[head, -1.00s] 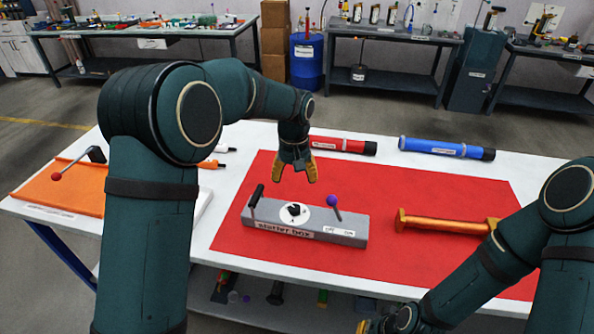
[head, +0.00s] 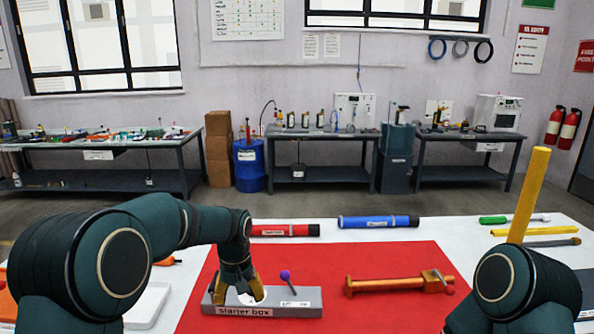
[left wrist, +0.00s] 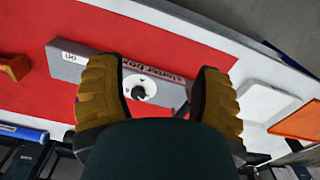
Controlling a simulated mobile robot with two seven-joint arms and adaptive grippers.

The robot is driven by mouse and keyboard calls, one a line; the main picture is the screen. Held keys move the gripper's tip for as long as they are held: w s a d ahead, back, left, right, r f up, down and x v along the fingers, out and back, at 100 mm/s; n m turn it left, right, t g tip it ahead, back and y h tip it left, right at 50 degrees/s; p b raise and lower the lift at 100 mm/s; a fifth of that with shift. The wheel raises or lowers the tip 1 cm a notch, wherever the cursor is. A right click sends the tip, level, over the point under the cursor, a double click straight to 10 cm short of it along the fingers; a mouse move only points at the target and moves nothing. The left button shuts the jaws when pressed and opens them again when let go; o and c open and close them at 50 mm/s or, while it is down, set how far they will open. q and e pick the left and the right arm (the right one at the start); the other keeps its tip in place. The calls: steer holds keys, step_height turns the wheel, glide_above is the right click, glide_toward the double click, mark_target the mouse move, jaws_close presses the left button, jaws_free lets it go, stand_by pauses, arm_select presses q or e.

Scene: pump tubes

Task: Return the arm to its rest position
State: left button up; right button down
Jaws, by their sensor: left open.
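My left gripper (head: 236,293) is open and empty, pointing down over the left part of the grey starter box (head: 300,302). It also shows in the left wrist view (left wrist: 158,78), with the box (left wrist: 67,62) beyond its spread yellow fingers. The box's white dial with a black knob (left wrist: 138,91) lies between the fingers in that view. A purple ball (head: 285,275) tops a lever on the box. In the head view the gripper hides part of the box's left side. My right arm is at the lower right; its gripper is not in view.
The box stands on a red mat (head: 400,260) on a white table. A red tube (head: 285,230) and a blue tube (head: 375,221) lie behind. An orange part (head: 395,284) lies to the right. A yellow bar (head: 529,195) rises behind my right arm.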

arm_select(q)
steer(key=s+d+f+h, duration=0.1)
steer(key=s+f, duration=0.2)
steer(key=f, duration=0.4)
steer(key=s+f+h, duration=0.1)
steer(key=s+f, duration=0.1)
steer(key=f, duration=0.4)
steer(key=s+d+f+h, duration=0.1)
steer(key=s+f, duration=0.5)
steer(key=s, duration=0.4)
steer(key=s+d+f+t+h, duration=0.1)
steer(key=s+f, duration=0.4)
steer(key=s, duration=0.6)
steer(key=shift+d+f+m+t, duration=0.3)
steer(key=shift+f, duration=0.05)
